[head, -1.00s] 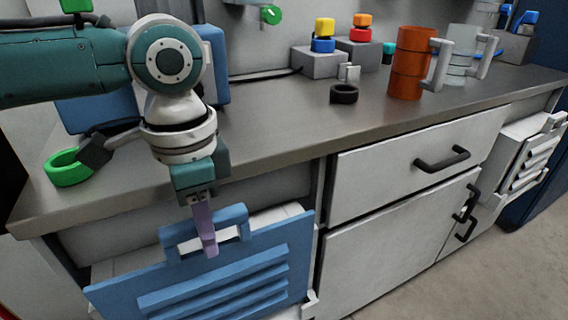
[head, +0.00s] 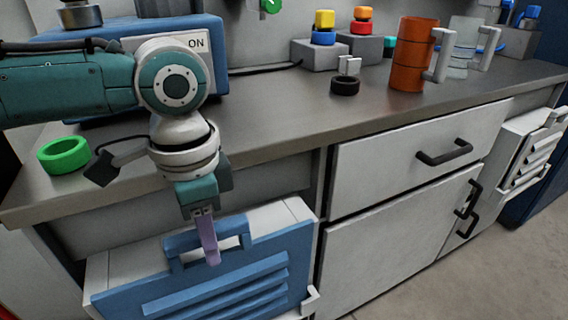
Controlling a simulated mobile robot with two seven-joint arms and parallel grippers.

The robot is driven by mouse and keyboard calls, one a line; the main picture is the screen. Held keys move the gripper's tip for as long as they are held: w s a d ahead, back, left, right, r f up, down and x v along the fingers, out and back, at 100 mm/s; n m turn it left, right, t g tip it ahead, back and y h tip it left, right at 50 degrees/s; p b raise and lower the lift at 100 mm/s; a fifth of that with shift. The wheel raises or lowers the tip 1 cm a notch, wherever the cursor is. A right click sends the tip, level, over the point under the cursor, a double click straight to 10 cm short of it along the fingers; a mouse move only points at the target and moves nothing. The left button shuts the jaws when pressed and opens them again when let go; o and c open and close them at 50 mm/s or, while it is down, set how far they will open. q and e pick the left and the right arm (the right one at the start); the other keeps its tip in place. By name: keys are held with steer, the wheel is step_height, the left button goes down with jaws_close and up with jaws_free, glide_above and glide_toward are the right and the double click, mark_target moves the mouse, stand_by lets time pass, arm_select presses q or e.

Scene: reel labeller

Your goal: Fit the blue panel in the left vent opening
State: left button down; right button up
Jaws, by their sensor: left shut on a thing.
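The blue panel (head: 270,262) has slanted louvres and a handle loop on its top edge. My left gripper (head: 208,242) is shut on that handle from above, with a purple finger in front of it. The panel stands in front of the left vent opening, whose white frame (head: 287,210) shows along the top, at the left and at the lower right corner. The panel covers most of the opening, and its lower part is cut off by the picture edge. I cannot tell whether it is seated. My right gripper is not in view.
The grey counter (head: 290,115) runs above the opening. A green ring (head: 63,154), a blue ON box (head: 190,50), a black ring (head: 345,85) and an orange mug (head: 412,55) stand on it. A white drawer (head: 410,160) is to the right, with a white louvred panel (head: 530,155) beyond.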

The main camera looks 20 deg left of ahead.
arm_select(q)
steer(key=shift+f+b, duration=0.3)
steer(key=shift+f, duration=0.4)
steer(key=c, duration=0.8)
jaws_free()
steer(key=shift+w, duration=0.1)
steer(key=shift+c, duration=0.2)
steer(key=shift+o, duration=1.2)
steer(key=shift+f, duration=0.1)
step_height(320, 180, up, 9)
steer(key=p, duration=0.3)
steer(key=shift+r+p, duration=0.3)
steer(key=shift+r, duration=0.25)
